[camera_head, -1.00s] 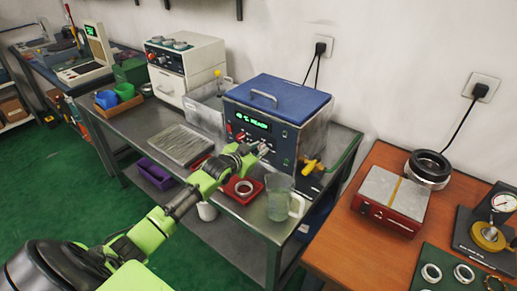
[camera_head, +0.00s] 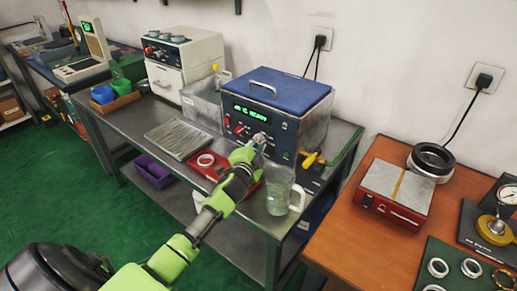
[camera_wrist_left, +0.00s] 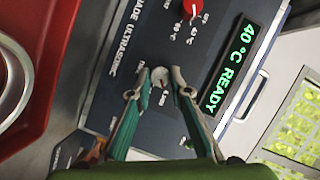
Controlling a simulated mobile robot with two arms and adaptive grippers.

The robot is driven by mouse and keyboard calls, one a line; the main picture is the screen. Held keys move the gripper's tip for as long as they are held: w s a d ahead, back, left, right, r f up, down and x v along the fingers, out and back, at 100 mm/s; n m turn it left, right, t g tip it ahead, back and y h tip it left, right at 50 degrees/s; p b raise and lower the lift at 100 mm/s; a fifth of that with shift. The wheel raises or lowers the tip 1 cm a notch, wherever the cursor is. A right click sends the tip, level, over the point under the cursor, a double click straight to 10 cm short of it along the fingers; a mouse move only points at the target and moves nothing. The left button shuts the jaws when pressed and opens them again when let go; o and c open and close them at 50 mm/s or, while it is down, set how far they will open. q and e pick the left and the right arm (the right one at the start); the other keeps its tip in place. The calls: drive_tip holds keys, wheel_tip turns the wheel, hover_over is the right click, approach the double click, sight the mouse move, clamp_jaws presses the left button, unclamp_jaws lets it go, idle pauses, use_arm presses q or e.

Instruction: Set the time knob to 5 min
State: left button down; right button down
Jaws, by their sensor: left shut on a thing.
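The ultrasonic cleaner (camera_head: 313,129) is a blue box with a blue lid, standing on the grey metal bench. Its green display (camera_wrist_left: 231,64) reads 40 °C READY. A light grey knob (camera_wrist_left: 160,77) with a pointer mark sits on its front panel in the left wrist view. I cannot read which time mark the pointer is at. My left gripper (camera_head: 262,140) is at the panel, its fingers (camera_wrist_left: 158,82) closed around this knob from both sides. In the head view the gripper hides the knob. A red knob (camera_wrist_left: 192,8) sits further along the panel. My right gripper is not in view.
A red tray (camera_head: 213,173) with a metal ring (camera_head: 206,160) lies before the cleaner, partly behind my arm. A glass beaker (camera_head: 277,198) stands close to its right. A yellow-handled valve (camera_head: 312,160) sticks out at the cleaner's right side.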

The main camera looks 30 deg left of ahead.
use_arm(q)
drive_tip(key=shift+f+m+t+b, duration=0.15)
drive_tip(key=shift+m+t+b, duration=0.15)
drive_tip(key=shift+m+b, duration=0.25)
drive_tip(key=c, duration=1.9)
unclamp_jaws()
drive_tip(key=v, duration=1.2)
drive_tip(key=shift+d, duration=0.15)
